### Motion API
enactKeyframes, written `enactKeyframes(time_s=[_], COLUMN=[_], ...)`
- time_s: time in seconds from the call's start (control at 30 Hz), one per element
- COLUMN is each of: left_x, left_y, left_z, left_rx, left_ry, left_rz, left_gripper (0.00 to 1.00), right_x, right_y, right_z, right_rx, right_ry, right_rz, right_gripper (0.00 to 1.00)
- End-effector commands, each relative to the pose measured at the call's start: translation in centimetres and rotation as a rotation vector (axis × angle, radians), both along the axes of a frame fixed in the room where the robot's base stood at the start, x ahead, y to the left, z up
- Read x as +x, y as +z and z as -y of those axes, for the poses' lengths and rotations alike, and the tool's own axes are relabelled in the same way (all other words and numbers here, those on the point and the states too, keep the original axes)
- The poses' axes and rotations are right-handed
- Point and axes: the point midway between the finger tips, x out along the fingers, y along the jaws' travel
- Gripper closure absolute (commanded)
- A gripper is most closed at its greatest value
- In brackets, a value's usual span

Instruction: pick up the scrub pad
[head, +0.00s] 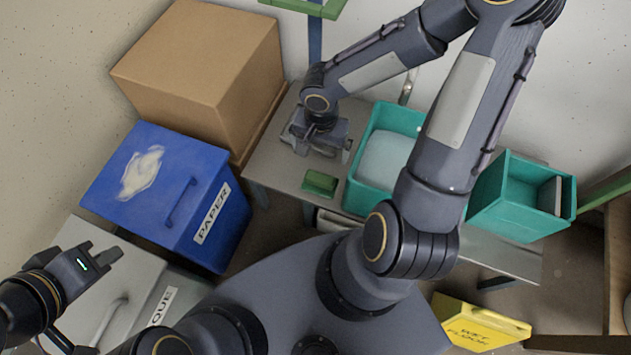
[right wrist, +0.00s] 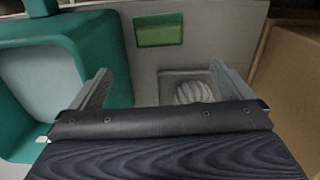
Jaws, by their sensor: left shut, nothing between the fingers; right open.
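The scrub pad looks to be the small green block (head: 320,183) lying flat near the front edge of the grey table. It also shows in the right wrist view (right wrist: 158,31), past the fingertips. My right gripper (head: 319,148) is open above the table, behind the pad and apart from it. In the right wrist view its two fingers (right wrist: 160,76) are spread, with a ribbed whitish thing (right wrist: 194,92) in a grey square dish (right wrist: 168,84) showing between and below them. My left gripper (head: 112,254) is shut and empty at the lower left, over the grey bin.
A teal bucket (head: 354,188) with pale contents stands right of the pad; another teal bucket (head: 512,217) is further right. A cardboard box (head: 205,65), blue paper bin (head: 150,190) and grey bin (head: 120,285) stand left. A yellow wet floor sign (head: 480,325) is lower right.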

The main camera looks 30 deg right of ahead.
Motion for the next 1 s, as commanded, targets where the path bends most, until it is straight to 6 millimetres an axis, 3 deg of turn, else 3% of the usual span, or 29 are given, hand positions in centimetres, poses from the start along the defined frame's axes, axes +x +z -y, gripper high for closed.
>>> enactKeyframes(time_s=[0.4, 0.67, 1.0], left_x=[0.0, 0.0, 0.0], left_y=[-3.9, -4.6, -7.1], left_z=[0.0, 0.0, 0.0], left_rx=[0.0, 0.0, 0.0], left_ry=[0.0, 0.0, 0.0], left_rz=[0.0, 0.0, 0.0], left_gripper=[1.0, 1.0, 1.0], right_x=[-0.2, -0.1, -0.2], right_y=[-7.6, -9.5, -14.7], right_z=[0.1, 0.1, 0.1], right_rx=[-0.001, -0.002, -0.001], right_ry=[0.0, 0.001, 0.0], right_rz=[-0.004, -0.001, -0.003], right_gripper=[0.0, 0.0, 0.0])
